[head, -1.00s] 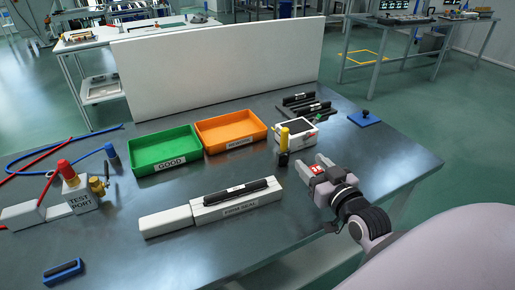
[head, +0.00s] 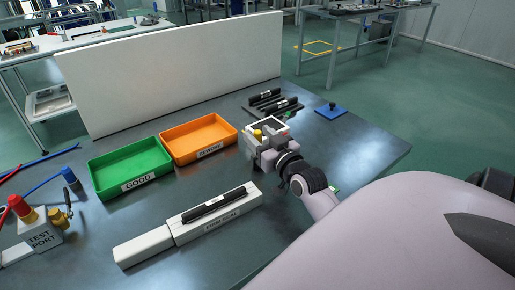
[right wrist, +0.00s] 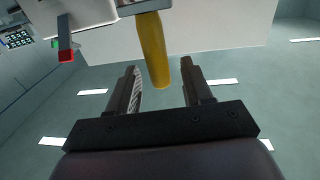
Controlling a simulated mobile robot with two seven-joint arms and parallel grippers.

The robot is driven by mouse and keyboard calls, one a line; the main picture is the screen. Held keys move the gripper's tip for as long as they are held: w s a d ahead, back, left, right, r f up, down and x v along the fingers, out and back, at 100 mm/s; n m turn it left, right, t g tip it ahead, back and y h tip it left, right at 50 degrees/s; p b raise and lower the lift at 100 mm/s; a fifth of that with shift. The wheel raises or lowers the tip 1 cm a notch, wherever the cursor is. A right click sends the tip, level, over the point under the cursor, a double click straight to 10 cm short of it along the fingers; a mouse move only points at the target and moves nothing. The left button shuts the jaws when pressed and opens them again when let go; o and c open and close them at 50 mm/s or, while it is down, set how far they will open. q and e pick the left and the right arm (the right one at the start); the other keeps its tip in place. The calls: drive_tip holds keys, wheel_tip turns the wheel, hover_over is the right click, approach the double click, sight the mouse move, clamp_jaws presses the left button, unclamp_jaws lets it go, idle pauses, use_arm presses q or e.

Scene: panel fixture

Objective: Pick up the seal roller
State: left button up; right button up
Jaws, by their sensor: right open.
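The seal roller shows in the head view as a yellow handle top (head: 258,134); its lower part is hidden behind my right gripper (head: 262,146). In the right wrist view the yellow handle (right wrist: 153,48) reaches in between the two fingers of my right gripper (right wrist: 159,68). The fingers are open, one on each side of the handle, with gaps visible on both sides. The handle is not gripped. My left gripper is not in view.
A white box (head: 281,125) stands just behind the roller. Left of it are an orange tray (head: 232,127) and a green tray (head: 167,168). A long white fixture (head: 145,246) with a black bar lies in front. A blue knobbed plate (head: 331,112) sits right.

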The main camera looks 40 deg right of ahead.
drive_tip(key=shift+w+d, duration=0.1)
drive_tip(key=shift+w, duration=0.5)
clamp_jaws()
drive_tip(key=shift+r, duration=0.1)
drive_tip(key=shift+r, duration=0.1)
